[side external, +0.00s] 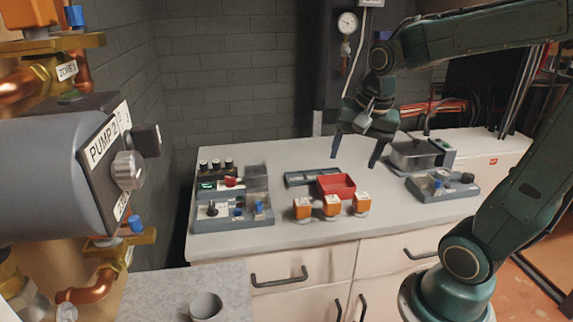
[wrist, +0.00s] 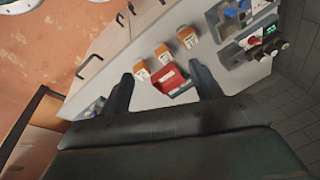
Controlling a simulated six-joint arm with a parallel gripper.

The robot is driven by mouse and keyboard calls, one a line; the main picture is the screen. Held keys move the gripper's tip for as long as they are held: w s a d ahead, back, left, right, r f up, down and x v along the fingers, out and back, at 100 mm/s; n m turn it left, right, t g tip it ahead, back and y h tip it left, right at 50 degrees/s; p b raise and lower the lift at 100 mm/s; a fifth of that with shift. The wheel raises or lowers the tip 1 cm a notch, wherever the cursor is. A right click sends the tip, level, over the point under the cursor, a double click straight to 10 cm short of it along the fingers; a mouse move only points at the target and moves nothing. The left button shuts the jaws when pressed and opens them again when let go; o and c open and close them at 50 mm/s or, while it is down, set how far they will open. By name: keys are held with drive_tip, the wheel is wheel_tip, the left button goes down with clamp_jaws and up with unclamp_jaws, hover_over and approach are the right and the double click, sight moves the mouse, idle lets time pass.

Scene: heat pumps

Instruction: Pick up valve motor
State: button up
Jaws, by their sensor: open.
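Three orange valve motors with white labels stand in a row near the counter's front edge: left (side external: 302,209), middle (side external: 331,206) and right (side external: 361,204). They also show in the wrist view, the nearest (wrist: 142,71), the middle one (wrist: 163,54) and the farthest (wrist: 187,37). I cannot read which label marks which motor. My gripper (side external: 356,160) is open and empty, above the counter and over the area behind the motors. Its two dark fingers frame the red bin (wrist: 169,80) in the wrist view.
The red bin (side external: 336,184) stands just behind the motors, beside a dark grey tray (side external: 312,175). Grey component trays (side external: 232,217) are at the left, and another tray (side external: 443,193) and a grey box (side external: 415,155) at the right. Pump 2 (side external: 60,165) fills the left foreground.

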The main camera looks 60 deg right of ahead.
drive_tip(key=w+d+f+m+g, duration=0.1)
drive_tip(key=w+d+f+m, duration=0.15)
drive_tip(key=d+m, duration=0.35)
drive_tip(key=m+g+y, duration=0.1)
drive_tip(key=m+g, duration=0.1)
drive_tip(key=m, duration=0.6)
hover_over(362, 196)
wheel_tip(362, 196, down, 6)
drive_tip(key=shift+w+f, duration=0.1)
drive_tip(key=shift+f, duration=4.05)
drive_tip(key=shift+f, duration=0.1)
drive_tip(key=shift+f, duration=2.5)
drive_tip(key=shift+c, duration=0.4)
drive_tip(key=c, duration=1.1)
